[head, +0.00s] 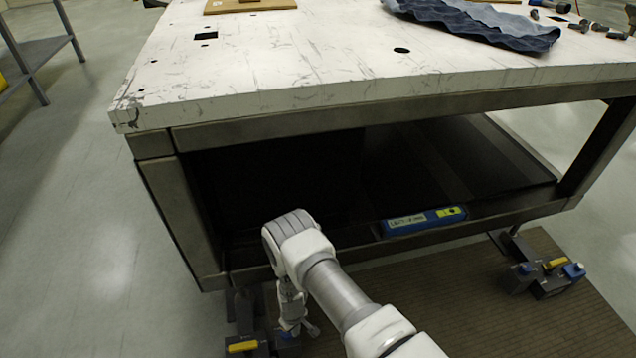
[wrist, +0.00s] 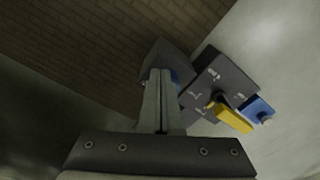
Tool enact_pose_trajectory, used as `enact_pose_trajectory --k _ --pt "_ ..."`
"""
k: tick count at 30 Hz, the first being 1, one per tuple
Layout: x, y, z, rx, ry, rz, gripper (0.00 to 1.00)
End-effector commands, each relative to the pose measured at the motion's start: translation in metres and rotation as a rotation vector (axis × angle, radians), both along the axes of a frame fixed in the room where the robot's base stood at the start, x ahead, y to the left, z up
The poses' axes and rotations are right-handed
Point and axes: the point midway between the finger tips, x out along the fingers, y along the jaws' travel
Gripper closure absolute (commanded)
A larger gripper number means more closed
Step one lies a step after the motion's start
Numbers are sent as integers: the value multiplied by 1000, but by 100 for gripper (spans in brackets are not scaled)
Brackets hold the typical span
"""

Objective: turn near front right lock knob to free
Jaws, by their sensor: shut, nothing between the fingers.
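My gripper (head: 297,328) hangs low beside the caster under the table's left corner. In the wrist view its fingers (wrist: 160,75) are shut together and empty. Just behind the fingertips is a dark block with a sliver of blue (wrist: 176,76), mostly hidden; contact cannot be told. To the right is a dark plate with white marks (wrist: 212,80), a yellow lever (wrist: 233,120) and a blue part with a pale tip (wrist: 258,109). In the head view this caster's yellow lever (head: 242,347) shows at the bottom edge. Which blue part is the lock knob is unclear.
Above is the worn white table (head: 270,65) with a dark lower shelf (head: 440,165) and a blue level-like tool (head: 424,220) at its edge. Another caster with a yellow lever (head: 556,264) stands right, on a brown mat (head: 480,315). Open floor lies left.

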Motion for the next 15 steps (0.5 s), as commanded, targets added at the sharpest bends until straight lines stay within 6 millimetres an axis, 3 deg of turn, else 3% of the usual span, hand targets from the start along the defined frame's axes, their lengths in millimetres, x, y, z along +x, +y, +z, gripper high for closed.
enact_pose_trajectory --k 3,15 --pt "0 0 -17 0 0 0 100" --pt "1 0 -26 0 0 0 100"
